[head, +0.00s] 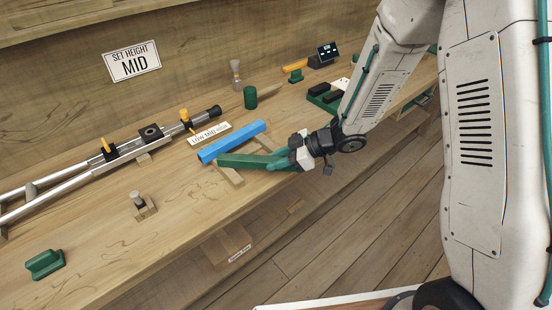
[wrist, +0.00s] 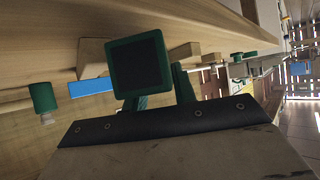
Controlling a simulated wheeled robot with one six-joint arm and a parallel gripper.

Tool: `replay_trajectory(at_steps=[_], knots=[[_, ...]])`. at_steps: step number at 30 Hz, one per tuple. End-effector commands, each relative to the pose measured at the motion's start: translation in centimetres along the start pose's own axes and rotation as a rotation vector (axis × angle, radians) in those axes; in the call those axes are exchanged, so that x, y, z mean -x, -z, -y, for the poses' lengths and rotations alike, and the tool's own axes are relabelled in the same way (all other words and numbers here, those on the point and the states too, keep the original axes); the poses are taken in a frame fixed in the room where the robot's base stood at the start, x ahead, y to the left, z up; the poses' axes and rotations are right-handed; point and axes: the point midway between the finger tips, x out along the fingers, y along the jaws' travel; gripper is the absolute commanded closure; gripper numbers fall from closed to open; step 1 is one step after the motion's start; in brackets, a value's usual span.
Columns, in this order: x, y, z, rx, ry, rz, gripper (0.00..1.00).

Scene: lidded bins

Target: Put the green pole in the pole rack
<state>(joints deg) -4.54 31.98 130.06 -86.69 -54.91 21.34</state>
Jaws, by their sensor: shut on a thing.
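The green pole (head: 245,160) is a bar lying nearly level just in front of a blue bar (head: 232,141). My gripper (head: 282,158) is shut on the pole's right end, at the bench's front edge. Wooden supports (head: 231,174) show under the bars and look like the pole rack; whether the green pole rests on them or hovers just above I cannot tell. In the wrist view a green square with a dark face (wrist: 138,65) stands before the camera; I cannot tell if it is the pole's end or a finger pad. The blue bar (wrist: 90,88) shows behind it.
A sign reading LOW MID HIGH (head: 209,135) lies behind the blue bar. Metal rails with orange knobs (head: 125,149) lie to the left. A green cylinder (head: 250,97) and a green tray (head: 324,98) stand farther back.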

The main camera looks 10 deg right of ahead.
Motion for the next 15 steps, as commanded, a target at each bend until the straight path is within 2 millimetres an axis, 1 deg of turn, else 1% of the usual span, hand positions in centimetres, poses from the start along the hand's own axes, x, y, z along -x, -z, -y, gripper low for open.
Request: replay_trajectory(at_steps=[8, 9, 11, 12, 15], knots=[[0.00, -0.24, -0.06, -0.001, -0.002, 0.000, 1.00], [-0.02, -0.33, -0.06, -0.001, -0.002, 0.000, 0.70], [0.04, -0.30, -0.09, -0.001, -0.003, 0.000, 0.54], [0.06, -0.31, -0.10, -0.001, -0.003, 0.000, 0.51], [0.09, -0.33, -0.11, -0.002, -0.003, 0.000, 0.51]])
